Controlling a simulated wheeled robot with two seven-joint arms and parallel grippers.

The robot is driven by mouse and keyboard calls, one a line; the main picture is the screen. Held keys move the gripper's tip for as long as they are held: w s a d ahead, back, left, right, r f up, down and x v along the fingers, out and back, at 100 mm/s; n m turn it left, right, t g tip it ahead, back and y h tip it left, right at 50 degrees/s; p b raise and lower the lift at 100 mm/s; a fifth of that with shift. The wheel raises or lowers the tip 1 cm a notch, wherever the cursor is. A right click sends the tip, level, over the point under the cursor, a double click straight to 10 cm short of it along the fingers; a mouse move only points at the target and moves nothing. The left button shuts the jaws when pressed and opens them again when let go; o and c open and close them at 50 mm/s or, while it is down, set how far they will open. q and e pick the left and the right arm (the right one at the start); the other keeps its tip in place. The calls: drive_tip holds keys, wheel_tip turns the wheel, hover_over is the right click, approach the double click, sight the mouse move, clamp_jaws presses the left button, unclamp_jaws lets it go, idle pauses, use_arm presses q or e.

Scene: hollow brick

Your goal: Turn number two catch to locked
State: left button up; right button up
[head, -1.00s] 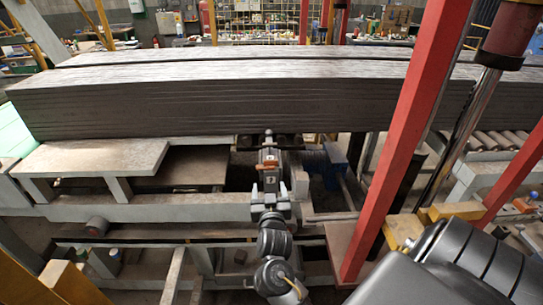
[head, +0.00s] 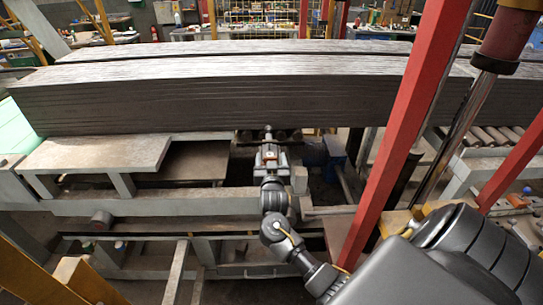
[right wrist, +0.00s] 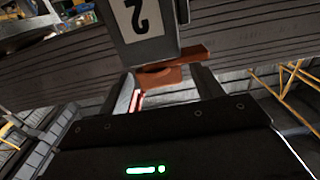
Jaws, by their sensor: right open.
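The number two catch shows in the right wrist view as a grey post with a white plate (right wrist: 143,14) marked 2. Just below the plate is an orange-brown handle (right wrist: 165,76), lying crosswise and slightly tilted. In the head view the handle (head: 269,150) is a small brown spot on the post under the stack. My right gripper (head: 270,165) is at the front of the post. In the right wrist view its fingers (right wrist: 165,92) are open, with the handle at or just beyond the tips. Whether they touch it I cannot tell. My left gripper is out of view.
A long grey layered stack (head: 250,95) lies across the frame above the catch. A slanted red post (head: 400,130) stands to the right of it. A pale grey ledge (head: 100,153) is at left and a blue block (head: 334,150) is close on the right.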

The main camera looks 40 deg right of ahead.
drive_tip(key=shift+w+d, duration=0.2)
drive_tip(key=shift+w, duration=0.05)
